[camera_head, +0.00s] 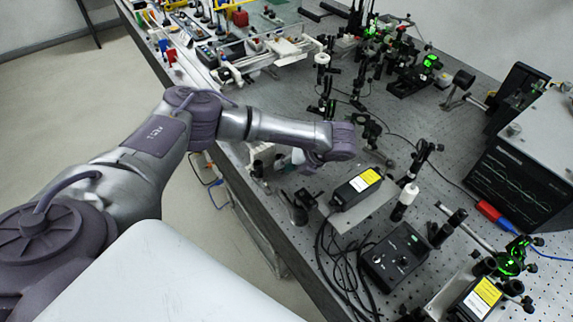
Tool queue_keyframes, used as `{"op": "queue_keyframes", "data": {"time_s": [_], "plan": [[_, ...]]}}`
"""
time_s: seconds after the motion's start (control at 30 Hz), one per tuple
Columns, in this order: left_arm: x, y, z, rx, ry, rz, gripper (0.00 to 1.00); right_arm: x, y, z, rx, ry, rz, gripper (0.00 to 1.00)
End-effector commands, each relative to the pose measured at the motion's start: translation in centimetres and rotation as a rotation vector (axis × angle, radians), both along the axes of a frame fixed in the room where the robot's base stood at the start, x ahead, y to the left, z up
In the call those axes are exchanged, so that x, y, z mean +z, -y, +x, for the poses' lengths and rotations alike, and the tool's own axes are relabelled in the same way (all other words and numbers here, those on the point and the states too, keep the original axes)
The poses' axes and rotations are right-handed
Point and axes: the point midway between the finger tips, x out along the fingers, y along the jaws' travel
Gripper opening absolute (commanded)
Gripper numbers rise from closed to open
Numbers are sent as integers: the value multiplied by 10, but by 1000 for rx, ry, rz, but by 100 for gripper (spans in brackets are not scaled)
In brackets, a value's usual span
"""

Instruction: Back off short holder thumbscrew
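My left arm reaches in from the left over the near edge of the bench. I cannot tell which of these is the short holder, and no thumbscrew can be made out at this size. My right gripper is not in view.
A black box with a yellow label (357,187) lies right of the gripper. A black control box (396,257) and loose black cables (338,258) are nearer. A black-and-white post (404,201) stands beyond. Bare perforated bench (425,125) lies centre right.

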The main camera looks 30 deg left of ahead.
Motion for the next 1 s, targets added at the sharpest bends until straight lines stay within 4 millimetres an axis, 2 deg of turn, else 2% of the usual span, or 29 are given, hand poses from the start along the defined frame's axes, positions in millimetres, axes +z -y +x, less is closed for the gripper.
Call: {"op": "queue_keyframes", "data": {"time_s": [0.03, 0.1, 0.47, 0.67, 1.0], "plan": [[0, 0, 0, 0, 0, 0, 10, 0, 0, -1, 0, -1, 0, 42], [0, 0, 0, 0, 0, 0, 0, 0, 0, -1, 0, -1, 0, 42], [3, -1, -1, 1, 17, -21, 0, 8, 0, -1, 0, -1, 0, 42], [8, -3, -3, 2, 74, -93, 0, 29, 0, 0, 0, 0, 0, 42], [10, -9, -9, 5, 260, -318, 0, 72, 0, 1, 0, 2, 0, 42]]}}
